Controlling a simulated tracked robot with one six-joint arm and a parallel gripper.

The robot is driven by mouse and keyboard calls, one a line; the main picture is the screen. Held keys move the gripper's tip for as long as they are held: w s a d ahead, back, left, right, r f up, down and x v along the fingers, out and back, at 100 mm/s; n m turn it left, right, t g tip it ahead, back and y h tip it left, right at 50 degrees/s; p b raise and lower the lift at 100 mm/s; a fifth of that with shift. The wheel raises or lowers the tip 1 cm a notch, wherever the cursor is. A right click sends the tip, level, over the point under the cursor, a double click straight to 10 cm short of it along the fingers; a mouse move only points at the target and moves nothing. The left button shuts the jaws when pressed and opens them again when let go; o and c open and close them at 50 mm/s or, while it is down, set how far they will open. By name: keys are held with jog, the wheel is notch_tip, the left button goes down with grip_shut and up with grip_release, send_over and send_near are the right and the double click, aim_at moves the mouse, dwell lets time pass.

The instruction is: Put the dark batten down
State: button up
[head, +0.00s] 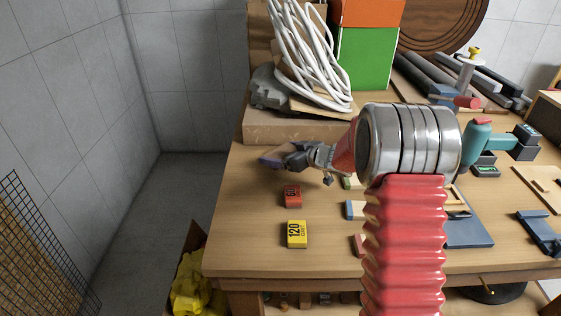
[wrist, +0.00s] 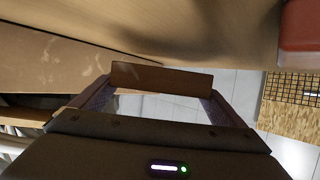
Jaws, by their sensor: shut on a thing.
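The dark batten (wrist: 162,77) is a short brown bar in the wrist view, lying crosswise between the fingertips. My gripper (wrist: 160,88) is shut on it, one finger at each end. In the head view my gripper (head: 268,160) is low over the left part of the wooden table (head: 240,220), in front of the cardboard box. The batten cannot be made out in the head view. I cannot tell whether it touches the tabletop.
A red block (head: 292,196) and a yellow block (head: 297,234) stand in front of my gripper. A cardboard box (head: 290,128) is behind it, with a coiled white hose (head: 305,60) above. The table's left edge is close. Tabletop left of the blocks is clear.

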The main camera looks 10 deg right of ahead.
notch_tip(320, 180, down, 3)
jog(key=shift+f, duration=0.15)
jog(key=shift+f, duration=0.3)
